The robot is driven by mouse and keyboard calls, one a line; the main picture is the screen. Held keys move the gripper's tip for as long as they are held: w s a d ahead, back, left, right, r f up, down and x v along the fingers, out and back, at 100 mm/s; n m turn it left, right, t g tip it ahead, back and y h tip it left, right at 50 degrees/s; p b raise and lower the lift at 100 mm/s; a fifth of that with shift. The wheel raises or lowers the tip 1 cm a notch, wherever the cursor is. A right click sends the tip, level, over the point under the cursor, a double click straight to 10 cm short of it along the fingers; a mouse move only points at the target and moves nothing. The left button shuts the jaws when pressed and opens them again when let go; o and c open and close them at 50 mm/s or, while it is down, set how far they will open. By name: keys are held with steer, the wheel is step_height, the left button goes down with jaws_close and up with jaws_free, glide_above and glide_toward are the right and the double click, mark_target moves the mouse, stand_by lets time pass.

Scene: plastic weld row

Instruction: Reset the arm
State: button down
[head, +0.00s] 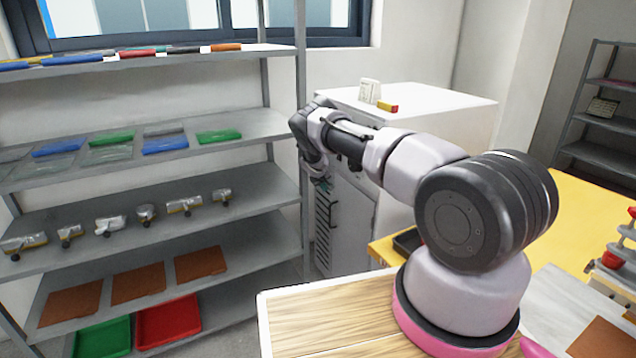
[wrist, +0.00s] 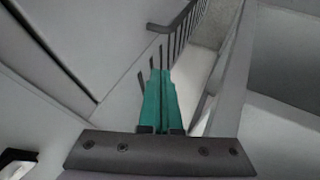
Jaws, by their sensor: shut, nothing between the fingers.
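My arm reaches from its pink-ringed base at the lower right of the head view toward the shelf and the white cabinet. My gripper (head: 323,184) hangs at the arm's far end, small in the head view, in front of the cabinet and beside the shelf's right post. In the wrist view my gripper's green fingers (wrist: 165,100) are together with nothing between them. They point toward a grey surface with a row of dark vent slots.
A metal shelf (head: 250,127) with trays, brown sheets and metal parts stands at left. A white cabinet (head: 440,98) with a vented side stands behind my arm. A wooden tabletop (head: 330,318) is in front, and a yellow table (head: 570,215) is at right.

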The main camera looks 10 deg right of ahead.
steer(key=s+r+m+y, duration=0.15)
steer(key=s+r, duration=0.45)
steer(key=r, duration=0.9)
steer(key=s+r+m+y, duration=0.1)
steer(key=s+r+m, duration=0.2)
steer(key=s+r, duration=0.8)
steer(key=s+r+m+y, duration=0.1)
steer(key=s+r+m, duration=0.1)
steer(key=r, duration=1.6)
steer(key=s+a+r+y, duration=0.1)
steer(key=s+r, duration=0.5)
steer(key=s, duration=0.3)
steer(key=s+a+r+y, duration=0.1)
steer(key=s+a+r, duration=0.1)
steer(key=s+r, duration=0.65)
steer(key=s+a+f, duration=0.1)
steer(key=s+a, duration=0.2)
steer(key=s, duration=1.9)
steer(key=shift+s+f+t, duration=0.15)
steer(key=shift+s+t, duration=0.2)
steer(key=shift+t, duration=0.05)
steer(key=shift+a+m, duration=0.1)
steer(key=shift+m, duration=0.15)
